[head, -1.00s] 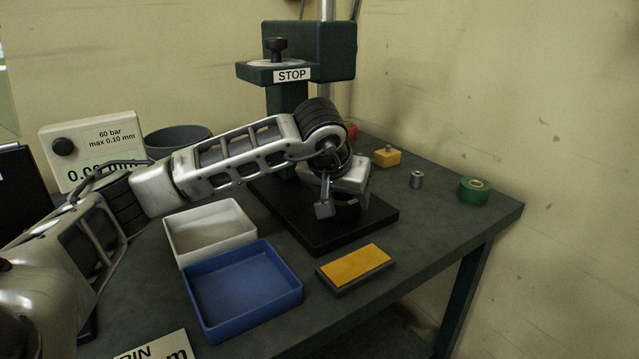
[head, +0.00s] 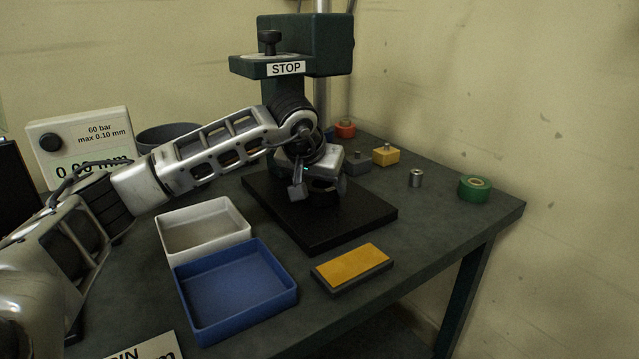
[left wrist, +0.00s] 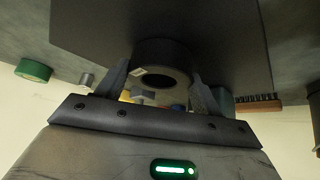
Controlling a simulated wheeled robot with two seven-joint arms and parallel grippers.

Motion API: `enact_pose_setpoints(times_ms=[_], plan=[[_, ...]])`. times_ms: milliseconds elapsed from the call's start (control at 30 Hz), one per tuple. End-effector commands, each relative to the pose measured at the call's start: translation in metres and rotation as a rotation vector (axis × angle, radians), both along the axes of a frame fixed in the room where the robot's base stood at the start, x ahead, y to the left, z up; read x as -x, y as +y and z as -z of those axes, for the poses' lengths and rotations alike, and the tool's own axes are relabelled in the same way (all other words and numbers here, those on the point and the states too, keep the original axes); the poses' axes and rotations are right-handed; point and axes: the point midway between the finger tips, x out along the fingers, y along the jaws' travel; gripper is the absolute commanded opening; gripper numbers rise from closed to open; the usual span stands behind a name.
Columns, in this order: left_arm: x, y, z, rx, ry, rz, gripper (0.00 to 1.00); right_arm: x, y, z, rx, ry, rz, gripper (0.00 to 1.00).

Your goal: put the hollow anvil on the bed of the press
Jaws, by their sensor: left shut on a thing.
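The hollow anvil (left wrist: 160,54), a dark thick ring with a round hole, sits between the fingers of my left gripper (left wrist: 162,92) in the left wrist view. The gripper is shut on it. In the head view my left gripper (head: 318,190) is over the black bed (head: 345,229) of the green press (head: 325,45), in front of its column. The bed also fills the top of the left wrist view (left wrist: 225,40). The gripper mostly hides the anvil in the head view; I cannot tell whether it touches the bed. My right gripper is not in view.
A white tray (head: 203,214), a blue tray (head: 290,300) and a yellow-topped pad (head: 352,266) lie in front. Right of the press are a yellow block (head: 386,157), a grey block (head: 357,165), a metal cylinder (head: 416,179) and a green ring (head: 475,185). The table's right edge is near.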

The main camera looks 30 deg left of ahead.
Motion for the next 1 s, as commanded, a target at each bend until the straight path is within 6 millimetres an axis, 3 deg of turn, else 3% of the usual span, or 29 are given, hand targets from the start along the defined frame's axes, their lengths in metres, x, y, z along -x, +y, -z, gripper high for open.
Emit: enact_pose_setpoints(times_ms=[67, 100, 167, 467, 633, 1000], plan=[[-0.001, 0.0, 0.0, 0.001, -0.007, 0.0, 0.17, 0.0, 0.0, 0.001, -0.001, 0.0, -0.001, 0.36], [0.0, 0.0, 0.003, 0.0, 0.0, 0.0, 0.69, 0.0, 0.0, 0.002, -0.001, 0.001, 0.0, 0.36], [0.0, 0.0, 0.003, 0.0, 0.0, 0.0, 0.86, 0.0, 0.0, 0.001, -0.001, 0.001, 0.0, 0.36], [0.0, 0.0, 0.002, 0.0, 0.0, 0.0, 0.88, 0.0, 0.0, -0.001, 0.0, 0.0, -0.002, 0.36], [0.006, -0.001, -0.013, -0.001, -0.003, 0.001, 0.88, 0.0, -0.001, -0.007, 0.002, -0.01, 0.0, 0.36], [0.085, -0.016, -0.01, -0.003, 0.001, 0.001, 0.88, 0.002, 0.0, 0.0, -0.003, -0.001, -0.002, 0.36]])
